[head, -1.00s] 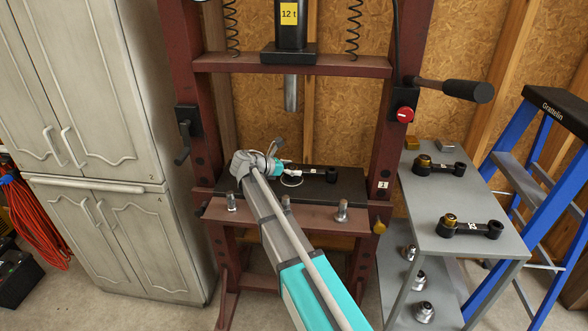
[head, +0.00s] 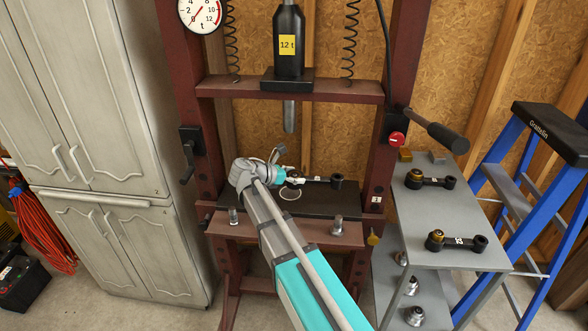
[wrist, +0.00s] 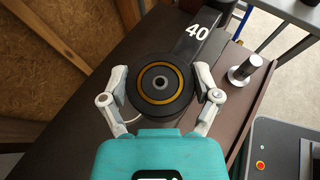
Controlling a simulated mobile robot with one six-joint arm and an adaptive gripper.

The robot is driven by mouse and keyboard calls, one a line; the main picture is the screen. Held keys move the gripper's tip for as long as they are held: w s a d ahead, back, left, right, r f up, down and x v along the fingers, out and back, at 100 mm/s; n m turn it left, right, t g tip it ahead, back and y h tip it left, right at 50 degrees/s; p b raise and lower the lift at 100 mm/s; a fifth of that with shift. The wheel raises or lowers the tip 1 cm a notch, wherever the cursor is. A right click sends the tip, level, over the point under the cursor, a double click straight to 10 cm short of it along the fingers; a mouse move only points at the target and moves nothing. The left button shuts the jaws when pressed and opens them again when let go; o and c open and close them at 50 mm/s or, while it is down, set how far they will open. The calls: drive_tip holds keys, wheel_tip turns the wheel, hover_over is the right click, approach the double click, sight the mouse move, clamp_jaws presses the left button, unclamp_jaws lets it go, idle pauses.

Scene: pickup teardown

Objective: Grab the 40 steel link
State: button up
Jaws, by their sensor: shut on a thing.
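The black steel link marked 40 (wrist: 192,40) is in the wrist view, its round end with a brass-coloured ring (wrist: 160,97) facing the camera. My gripper (wrist: 161,83) is shut on this round end, one finger on each side. In the head view my gripper (head: 284,177) is over the press bed (head: 320,206), and the link's small end (head: 337,182) sticks out to its right. The link appears slightly above the bed; the gap is hard to judge. My gripper hides much of its round end.
The red press frame (head: 384,165) stands on both sides, with the ram (head: 289,116) overhead. Metal pins (head: 338,226) stand at the bed's front. A grey cart (head: 457,216) at right holds two other links, one marked 52 (head: 457,242). A blue ladder (head: 511,190) stands beyond.

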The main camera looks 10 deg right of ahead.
drive_tip(key=s+r+p, duration=0.2)
drive_tip(key=s+r, duration=0.1)
drive_tip(key=s, duration=0.3)
drive_tip(key=shift+s, duration=0.3)
